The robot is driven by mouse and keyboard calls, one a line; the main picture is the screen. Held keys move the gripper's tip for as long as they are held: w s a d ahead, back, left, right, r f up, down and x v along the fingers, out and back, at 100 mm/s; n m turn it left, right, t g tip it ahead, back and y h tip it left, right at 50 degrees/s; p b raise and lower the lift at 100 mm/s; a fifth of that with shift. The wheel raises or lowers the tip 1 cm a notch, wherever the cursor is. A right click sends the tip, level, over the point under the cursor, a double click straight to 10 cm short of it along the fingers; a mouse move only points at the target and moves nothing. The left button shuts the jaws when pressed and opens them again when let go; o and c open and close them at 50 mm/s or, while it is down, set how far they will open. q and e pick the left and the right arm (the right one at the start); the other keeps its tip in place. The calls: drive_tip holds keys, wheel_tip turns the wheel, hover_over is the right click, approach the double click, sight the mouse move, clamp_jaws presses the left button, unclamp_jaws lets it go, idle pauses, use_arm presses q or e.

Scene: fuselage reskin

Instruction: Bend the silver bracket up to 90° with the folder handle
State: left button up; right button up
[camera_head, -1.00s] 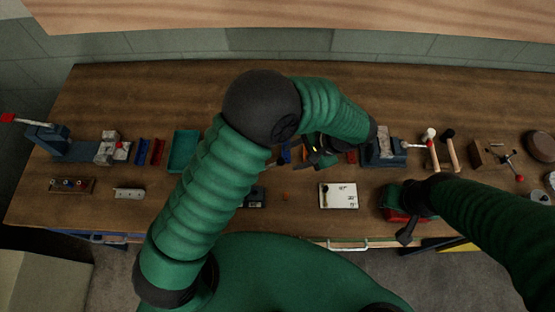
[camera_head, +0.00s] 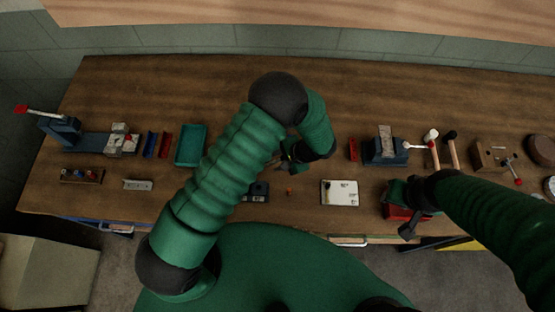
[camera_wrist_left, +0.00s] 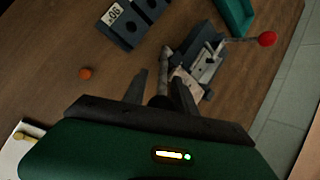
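In the left wrist view a grey folder device (camera_wrist_left: 203,62) stands on the bench, with a lever ending in a red knob (camera_wrist_left: 266,39). A grey rod (camera_wrist_left: 164,62) with a dark round end stands at its near side. A pale silver piece (camera_wrist_left: 188,80), perhaps the bracket, lies beside the rod, partly hidden by a finger; its bend angle is unclear. My left gripper (camera_wrist_left: 160,92) is open, with the rod's end showing between its fingers; contact is unclear. In the head view this gripper (camera_head: 288,160) is small, and my arm hides the folder. My right gripper (camera_head: 408,230) is too dark to read.
A dark block marked 90 (camera_wrist_left: 125,22) and an orange piece (camera_wrist_left: 86,73) lie near the folder. A teal tray (camera_head: 191,145) stands left of my forearm. A white card (camera_head: 340,193) and a blue vise-like fixture (camera_head: 386,152) are to the right. The back of the bench is clear.

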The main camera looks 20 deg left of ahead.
use_arm(q)
clamp_jaws()
drive_tip(key=shift+a, duration=0.1)
idle(1.0)
